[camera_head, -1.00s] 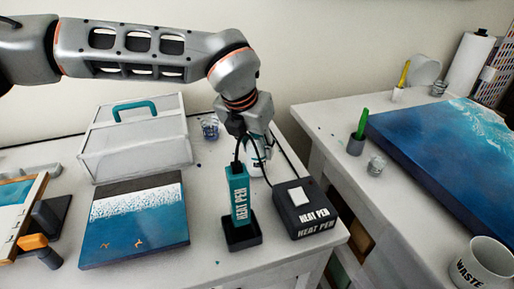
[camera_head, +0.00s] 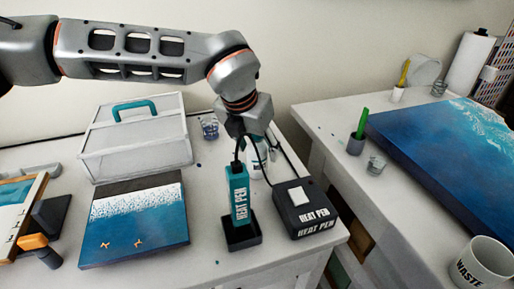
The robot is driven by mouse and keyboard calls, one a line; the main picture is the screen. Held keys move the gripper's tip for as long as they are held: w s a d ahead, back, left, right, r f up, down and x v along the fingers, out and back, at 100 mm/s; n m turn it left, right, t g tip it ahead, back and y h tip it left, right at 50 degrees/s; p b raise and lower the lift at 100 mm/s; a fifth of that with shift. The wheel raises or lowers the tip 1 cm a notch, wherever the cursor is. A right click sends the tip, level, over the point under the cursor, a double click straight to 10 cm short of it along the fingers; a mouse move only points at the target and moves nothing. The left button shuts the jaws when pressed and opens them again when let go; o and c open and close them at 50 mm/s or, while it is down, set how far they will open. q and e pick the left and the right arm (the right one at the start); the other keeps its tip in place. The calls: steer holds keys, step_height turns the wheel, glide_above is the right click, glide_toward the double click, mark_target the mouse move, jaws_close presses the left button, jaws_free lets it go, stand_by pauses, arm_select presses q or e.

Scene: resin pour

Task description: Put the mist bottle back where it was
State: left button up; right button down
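A white bottle (camera_head: 256,166), which looks like the mist bottle, stands on the left table behind the heat pen. It is partly hidden by the heat pen, its cable and my gripper. My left gripper (camera_head: 250,137) points down from above at the bottle's top. Its fingers are mostly hidden, so I cannot tell whether they are open or shut on the bottle. My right gripper is not in view.
The teal heat pen (camera_head: 240,197) stands in its black holder close in front, beside the black heat pen box (camera_head: 304,211). A small glass (camera_head: 210,128), a white case (camera_head: 137,150) and an ocean painting (camera_head: 140,225) are to the left. A gap separates the right table (camera_head: 340,150).

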arm_select(q)
steer(key=v, duration=1.1)
steer(key=shift+s+r+p, duration=0.2)
steer(key=shift+r+p, duration=0.1)
steer(key=shift+r, duration=0.05)
